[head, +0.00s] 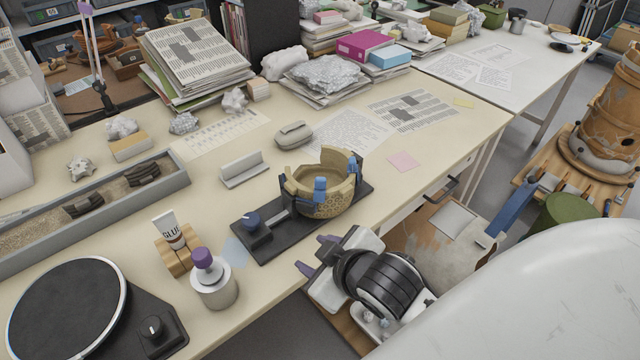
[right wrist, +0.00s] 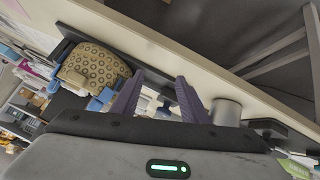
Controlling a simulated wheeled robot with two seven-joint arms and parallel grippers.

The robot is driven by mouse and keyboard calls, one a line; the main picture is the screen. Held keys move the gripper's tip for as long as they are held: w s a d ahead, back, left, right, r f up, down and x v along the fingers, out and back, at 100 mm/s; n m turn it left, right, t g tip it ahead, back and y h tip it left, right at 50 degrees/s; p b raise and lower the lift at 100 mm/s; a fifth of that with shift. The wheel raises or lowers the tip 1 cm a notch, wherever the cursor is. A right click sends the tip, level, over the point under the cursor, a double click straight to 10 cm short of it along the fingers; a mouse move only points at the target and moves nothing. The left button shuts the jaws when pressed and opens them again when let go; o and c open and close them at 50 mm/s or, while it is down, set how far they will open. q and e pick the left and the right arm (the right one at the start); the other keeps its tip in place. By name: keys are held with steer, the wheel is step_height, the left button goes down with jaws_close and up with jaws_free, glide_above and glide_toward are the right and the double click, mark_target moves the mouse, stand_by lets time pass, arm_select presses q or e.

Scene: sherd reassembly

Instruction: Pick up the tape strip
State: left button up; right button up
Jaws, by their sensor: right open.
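I cannot pick out a tape strip with certainty. A pale blue flat patch (head: 235,251) lies on the table beside the black clamp base and may be it. My right gripper (head: 314,254) is at the table's front edge, to the right of that patch, with its purple fingers apart and nothing visible between them. In the right wrist view the fingers (right wrist: 160,98) are spread too. A tan patterned bowl (head: 322,192) with a broken rim sits on the black base (head: 290,228), with blue clamps around it. It also shows in the right wrist view (right wrist: 92,64). My left gripper is not in view.
A glue tube (head: 169,228) in a wooden stand and a purple-topped jar (head: 213,282) stand left of the base. A black turntable (head: 68,308) is at the front left. A grey sherd tray (head: 95,212) lies behind. A pink note (head: 403,162) lies right of the bowl.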

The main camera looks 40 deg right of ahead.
steer(key=w+a+r+n+t+y, duration=0.25)
steer(key=w+r+n+t, duration=0.2)
steer(key=w+r, duration=0.4)
steer(key=w+a+r+n+t+y, duration=0.1)
steer(key=w+a+r+n+t, duration=0.35)
steer(key=r, duration=0.65)
steer(key=a+r+n+g+y, duration=0.4)
steer(key=a+r+n+y, duration=0.6)
steer(key=a+n+y, duration=0.45)
steer(key=n+g+h, duration=1.5)
steer(key=n+h, duration=0.2)
steer(key=n, duration=0.2)
glide_above(320, 178)
steer(key=f, duration=1.3)
steer(key=shift+w+d+f, duration=0.1)
steer(key=shift+w+d, duration=0.05)
steer(key=shift+w, duration=0.2)
steer(key=f, duration=0.3)
steer(key=shift+s+d+f, duration=0.1)
steer(key=shift+s+f, duration=0.1)
steer(key=shift+s+a+f+p, duration=0.15)
steer(key=shift+f+p, duration=0.15)
steer(key=shift+f, duration=1.3)
steer(key=shift+a+f+p, duration=0.1)
steer(key=shift+f+p, duration=0.15)
steer(key=shift+f, duration=1.35)
